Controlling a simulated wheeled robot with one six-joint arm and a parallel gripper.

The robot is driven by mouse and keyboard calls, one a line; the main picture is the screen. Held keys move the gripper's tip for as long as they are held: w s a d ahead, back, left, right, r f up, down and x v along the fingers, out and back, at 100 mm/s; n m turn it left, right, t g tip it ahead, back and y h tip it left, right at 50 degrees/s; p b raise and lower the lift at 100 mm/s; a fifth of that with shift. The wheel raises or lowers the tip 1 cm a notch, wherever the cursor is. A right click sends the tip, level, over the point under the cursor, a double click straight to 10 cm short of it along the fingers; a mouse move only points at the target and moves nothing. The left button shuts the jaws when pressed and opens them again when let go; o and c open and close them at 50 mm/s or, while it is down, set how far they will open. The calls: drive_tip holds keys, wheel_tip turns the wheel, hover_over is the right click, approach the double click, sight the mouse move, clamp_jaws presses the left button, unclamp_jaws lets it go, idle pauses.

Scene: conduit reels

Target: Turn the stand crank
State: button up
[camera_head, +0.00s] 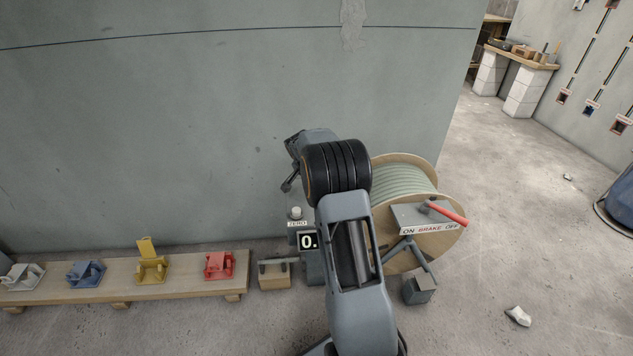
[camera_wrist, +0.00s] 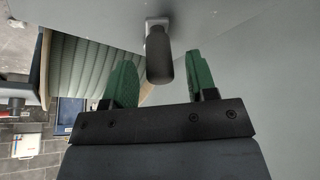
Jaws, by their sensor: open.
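The crank's dark handle (camera_wrist: 159,65) hangs from a grey metal arm in the wrist view. My gripper (camera_wrist: 160,66) is open, with its green fingers on either side of the handle in the picture; gaps show at both sides and no contact is visible. I cannot tell how deep the handle sits between them. In the head view my arm covers the stand's middle, so the crank is not clearly seen. The wooden reel (camera_head: 454,246) of pale green conduit sits on the stand to the right of my arm. The stand's counter (camera_head: 309,241) shows "0.".
A red brake lever (camera_head: 446,213) sits on a box marked ON BRAKE OFF, pointing toward OFF. A ZERO button (camera_head: 296,212) is above the counter. A low wooden bench (camera_head: 200,287) with several coloured clamps runs along the wall. Open floor lies right, with a rubble piece (camera_head: 518,316).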

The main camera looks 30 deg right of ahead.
drive_tip(key=p+v, duration=0.3)
drive_tip(key=v, duration=0.8)
drive_tip(key=shift+f, duration=0.1)
drive_tip(key=s+a+r+n+y+p, duration=0.1)
drive_tip(key=s+a+r+n+p, duration=0.1)
drive_tip(key=s+a+r+p, duration=0.35)
drive_tip(key=s+a+r+n+t+p, duration=0.1)
drive_tip(key=s+a+r+n+p, duration=0.1)
drive_tip(key=r+p, duration=0.6)
drive_tip(key=s+a+r+n+y+p, duration=0.1)
drive_tip(key=s+a+r+n+p, duration=0.2)
drive_tip(key=r, duration=0.6)
drive_tip(key=s+a+r+n+y+p, duration=0.1)
drive_tip(key=s+a+r+n+p, duration=0.2)
drive_tip(key=s+p, duration=0.4)
drive_tip(key=s+a+r+n+y+p, duration=0.1)
drive_tip(key=s+a+r+n+p, duration=0.2)
drive_tip(key=s+a+r+p, duration=0.3)
drive_tip(key=s+r, duration=0.2)
drive_tip(key=s, duration=0.1)
drive_tip(key=shift+r+n+t+p, duration=0.3)
drive_tip(key=shift+r+t+p, duration=0.05)
drive_tip(key=shift+t, duration=0.05)
drive_tip(key=shift+c, duration=0.2)
drive_tip(key=shift+c, duration=0.7)
drive_tip(key=shift+d, duration=0.1)
